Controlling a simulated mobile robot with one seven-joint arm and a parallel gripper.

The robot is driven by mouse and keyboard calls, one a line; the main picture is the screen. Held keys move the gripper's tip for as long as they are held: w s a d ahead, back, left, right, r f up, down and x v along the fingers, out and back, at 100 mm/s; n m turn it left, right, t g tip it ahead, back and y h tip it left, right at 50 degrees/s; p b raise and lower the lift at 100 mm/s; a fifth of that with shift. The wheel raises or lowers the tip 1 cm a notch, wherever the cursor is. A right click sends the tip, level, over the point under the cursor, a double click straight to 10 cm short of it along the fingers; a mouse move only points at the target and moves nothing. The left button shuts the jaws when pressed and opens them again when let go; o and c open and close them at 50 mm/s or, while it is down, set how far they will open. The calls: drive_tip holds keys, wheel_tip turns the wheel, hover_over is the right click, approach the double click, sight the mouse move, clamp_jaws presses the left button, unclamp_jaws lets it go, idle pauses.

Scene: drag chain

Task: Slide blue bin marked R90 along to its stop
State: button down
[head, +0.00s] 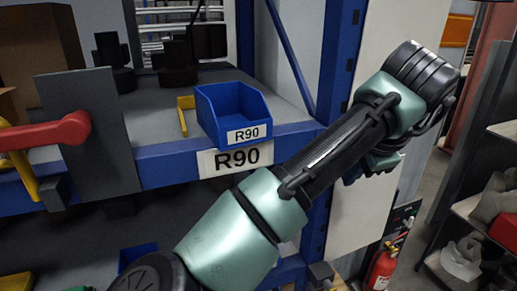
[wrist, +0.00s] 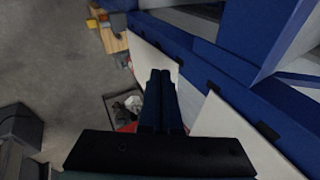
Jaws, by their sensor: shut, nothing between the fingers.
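The blue bin marked R90 (head: 222,108) sits upright on the grey shelf near its front edge, its label facing me. A yellow bracket (head: 184,117), which may be the stop, stands just left of the bin; I cannot tell whether they touch. A larger R90 label (head: 236,157) is on the shelf's front beam below. My gripper (wrist: 160,76) is shut and empty in the wrist view, pointing away from the bin. In the head view the gripper is mostly hidden behind my wrist, right of the bin and apart from it.
A blue upright post (head: 336,70) stands between the bin and my wrist. A grey plate with a red handle (head: 72,130) is at the left. Dark fixtures (head: 178,60) stand farther back. A fire extinguisher (head: 381,268) is low at the right. The shelf right of the bin is clear.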

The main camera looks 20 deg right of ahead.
drive_tip(key=s+r+m+t+h+b, duration=0.2)
drive_tip(key=s+r+m+t+b, duration=0.4)
drive_tip(key=m, duration=0.7)
drive_tip(key=s+a+r+m+t+y+b, duration=0.1)
drive_tip(key=s+a+r+t+y, duration=0.15)
drive_tip(key=a, duration=0.45)
drive_tip(key=s+a+r+m+t+y+b, duration=0.1)
drive_tip(key=s+a+t+y, duration=0.25)
drive_tip(key=a, duration=0.45)
drive_tip(key=p, duration=0.4)
approach(245, 128)
drive_tip(key=w, duration=0.5)
drive_tip(key=shift+w+a+r, duration=0.1)
drive_tip(key=shift+w+a, duration=0.25)
drive_tip(key=shift+w, duration=0.6)
